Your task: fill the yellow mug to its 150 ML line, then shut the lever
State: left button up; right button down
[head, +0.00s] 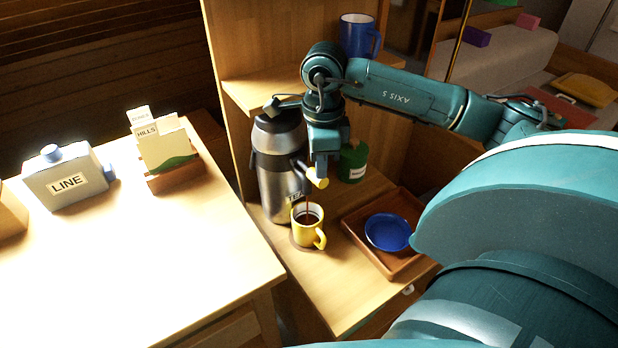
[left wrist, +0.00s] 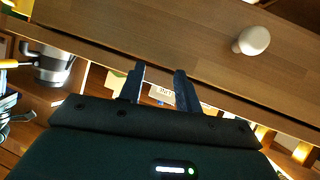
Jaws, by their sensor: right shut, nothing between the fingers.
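The yellow mug (head: 308,235) stands upright on the lower shelf, below the spout of a silver and black urn (head: 276,165) with a partly hidden label. A thin dark stream falls into the mug and dark liquid shows inside. The 150 ML line cannot be made out. The lever's yellow end (head: 318,181) sticks out at the spout. My right gripper (head: 319,172) is shut and empty, pointing down at the lever, seemingly touching it. My left gripper (left wrist: 160,70) is open and empty in the left wrist view, before a wooden drawer front (left wrist: 170,40).
A brown tray (head: 352,222) with a blue bowl (head: 388,231) is right of the mug. A green canister (head: 352,162) stands behind. A blue mug (head: 357,36) is on the upper shelf. The left table holds a LINE container (head: 67,180) and a card box (head: 172,175).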

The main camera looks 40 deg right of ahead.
jog(key=shift+f+b, duration=0.35)
jog(key=shift+f, duration=0.2)
jog(key=shift+r+p, duration=2.55)
jog(key=shift+r, duration=1.05)
jog(key=shift+f, duration=0.1)
